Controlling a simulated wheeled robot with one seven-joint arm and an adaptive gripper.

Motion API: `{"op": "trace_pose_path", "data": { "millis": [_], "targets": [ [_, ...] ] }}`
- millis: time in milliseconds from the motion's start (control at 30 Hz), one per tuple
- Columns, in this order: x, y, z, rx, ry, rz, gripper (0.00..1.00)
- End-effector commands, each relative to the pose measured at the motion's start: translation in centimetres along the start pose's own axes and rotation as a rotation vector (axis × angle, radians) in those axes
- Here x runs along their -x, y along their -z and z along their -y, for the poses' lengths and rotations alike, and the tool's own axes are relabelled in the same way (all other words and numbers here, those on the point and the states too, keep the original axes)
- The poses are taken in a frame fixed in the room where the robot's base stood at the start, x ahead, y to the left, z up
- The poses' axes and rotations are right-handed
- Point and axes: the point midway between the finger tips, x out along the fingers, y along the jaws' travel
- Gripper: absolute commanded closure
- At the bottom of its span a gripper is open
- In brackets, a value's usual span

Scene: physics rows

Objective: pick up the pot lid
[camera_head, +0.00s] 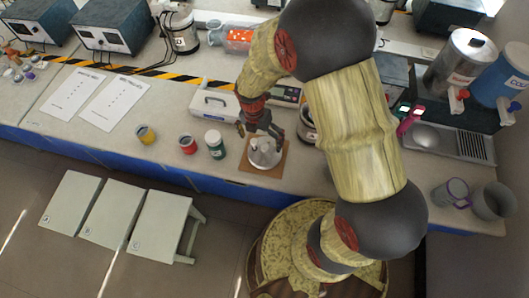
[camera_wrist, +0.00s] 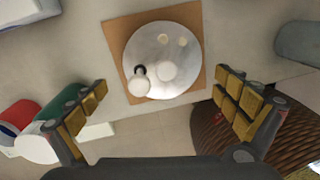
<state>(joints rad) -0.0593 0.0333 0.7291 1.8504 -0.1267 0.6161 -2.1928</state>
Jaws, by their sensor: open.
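The pot lid (camera_head: 265,155) is a round, pale metallic disc lying on a square brown board (camera_head: 262,172) near the counter's front edge. In the wrist view the lid (camera_wrist: 184,68) sits at the upper middle on the board (camera_wrist: 114,33), with a pale knob and dark ring near its lower left. My gripper (camera_head: 260,129) is above and just behind the lid in the head view. In the wrist view its gold-padded fingers (camera_wrist: 165,98) are spread wide with nothing between them. The lid lies ahead of them, apart from both. The gripper and arm partly cover the lid's far side in the head view.
A green jar (camera_head: 215,146), a red jar (camera_head: 188,144) and a yellow cup (camera_head: 146,135) stand left of the board. A white case (camera_head: 215,104) is behind. A drip tray (camera_head: 440,140) and mugs (camera_head: 452,192) are right. Pale stools (camera_head: 160,220) stand below the counter.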

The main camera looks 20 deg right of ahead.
Motion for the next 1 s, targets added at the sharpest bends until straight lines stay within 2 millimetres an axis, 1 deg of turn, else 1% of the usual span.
{"op": "trace_pose_path", "data": {
  "millis": [133,300,400,667,1000],
  "targets": [
    [-1.3,0.0,-0.2,0.000,0.001,-0.001,0.00],
    [-3.8,0.0,-0.6,-0.001,0.001,-0.001,0.00],
    [-4.9,0.0,-0.6,-0.002,0.000,-0.001,0.00],
    [-5.0,0.0,-0.6,-0.002,-0.001,0.001,0.01],
    [-5.0,0.0,-0.6,-0.002,-0.001,0.001,0.20]
  ]
}}
